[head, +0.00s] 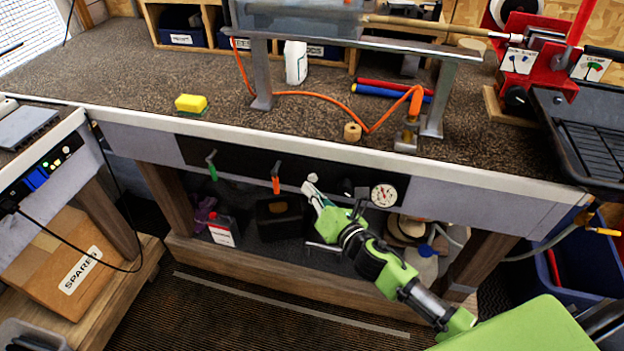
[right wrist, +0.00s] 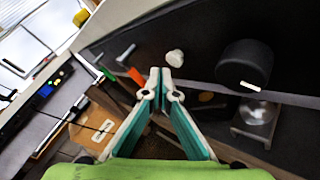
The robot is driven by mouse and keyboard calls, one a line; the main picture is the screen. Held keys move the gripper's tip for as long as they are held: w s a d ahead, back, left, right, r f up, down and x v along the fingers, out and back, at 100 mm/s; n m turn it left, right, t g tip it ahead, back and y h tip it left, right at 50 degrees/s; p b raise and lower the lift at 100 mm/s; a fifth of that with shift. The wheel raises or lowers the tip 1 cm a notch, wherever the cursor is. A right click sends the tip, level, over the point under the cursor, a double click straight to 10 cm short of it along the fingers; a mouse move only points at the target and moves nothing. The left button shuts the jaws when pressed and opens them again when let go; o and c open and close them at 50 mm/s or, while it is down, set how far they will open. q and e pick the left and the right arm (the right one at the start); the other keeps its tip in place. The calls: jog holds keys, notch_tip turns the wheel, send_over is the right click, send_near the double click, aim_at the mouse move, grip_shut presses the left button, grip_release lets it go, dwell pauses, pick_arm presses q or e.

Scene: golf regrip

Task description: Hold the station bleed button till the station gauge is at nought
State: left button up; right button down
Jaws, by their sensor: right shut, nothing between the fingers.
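A small pale round button (head: 312,177) sits on the dark panel under the bench's front edge. It also shows in the right wrist view (right wrist: 175,58); I cannot read a label on it. To its right is the round white-faced gauge (head: 384,195); its needle is too small to read surely. My right gripper (head: 308,187) is shut and empty, its fingertips just below the button in the head view. In the right wrist view the fingertips (right wrist: 165,88) show a small gap to the button. My left gripper is not in view.
A green-handled lever (head: 212,168) and an orange-handled lever (head: 276,180) stick out of the panel left of the button. An orange hose (head: 315,92) lies on the bench top.

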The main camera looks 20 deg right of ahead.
jog(key=shift+w, duration=0.15)
dwell(0.5)
jog(key=shift+w+d, duration=0.25)
jog(key=shift+w+d, duration=0.3)
jog(key=shift+w, duration=0.1)
dwell(0.8)
dwell(1.8)
jog(key=shift+s+a, duration=0.55)
jog(key=shift+s, duration=0.25)
jog(key=shift+s+a, duration=0.1)
jog(key=s+a, duration=0.1)
jog(key=s, duration=0.1)
jog(key=s+a, duration=0.1)
jog(key=s, duration=0.1)
jog(key=shift+a, duration=0.3)
